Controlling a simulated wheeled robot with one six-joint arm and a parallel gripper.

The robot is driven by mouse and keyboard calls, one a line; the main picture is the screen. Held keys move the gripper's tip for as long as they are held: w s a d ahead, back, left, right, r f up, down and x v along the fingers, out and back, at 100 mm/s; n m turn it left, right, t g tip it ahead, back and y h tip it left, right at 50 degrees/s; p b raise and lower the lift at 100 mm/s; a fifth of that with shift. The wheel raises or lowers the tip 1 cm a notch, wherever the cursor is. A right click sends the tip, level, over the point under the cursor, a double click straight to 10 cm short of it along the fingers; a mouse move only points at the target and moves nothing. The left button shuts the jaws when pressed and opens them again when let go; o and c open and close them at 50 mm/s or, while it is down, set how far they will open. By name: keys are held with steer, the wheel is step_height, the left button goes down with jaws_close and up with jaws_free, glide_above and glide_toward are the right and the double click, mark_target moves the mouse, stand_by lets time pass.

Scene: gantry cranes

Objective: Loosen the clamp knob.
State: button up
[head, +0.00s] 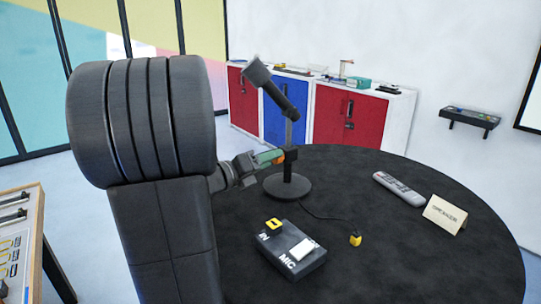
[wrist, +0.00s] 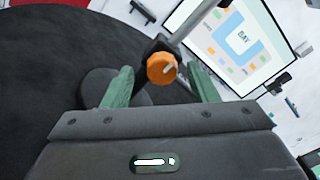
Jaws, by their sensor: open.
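The clamp knob (wrist: 161,67) is orange with a pale pointer mark. It sits on a dark clamp on the microphone stand's post (head: 289,135). The stand has a round dark base (head: 287,187) on the table and carries a tilted black microphone (head: 279,90). My gripper (wrist: 160,84) is open, with green fingers. In the wrist view the knob shows between the two fingertips, with a gap visible on each side. In the head view my gripper (head: 277,157) reaches the post from the left at clamp height. The knob is mostly hidden there by the fingers.
Red and blue cabinets (head: 345,115) stand behind.

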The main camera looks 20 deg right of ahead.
steer(key=shift+d, duration=0.65)
steer(key=c, duration=1)
steer(key=shift+o, duration=0.2)
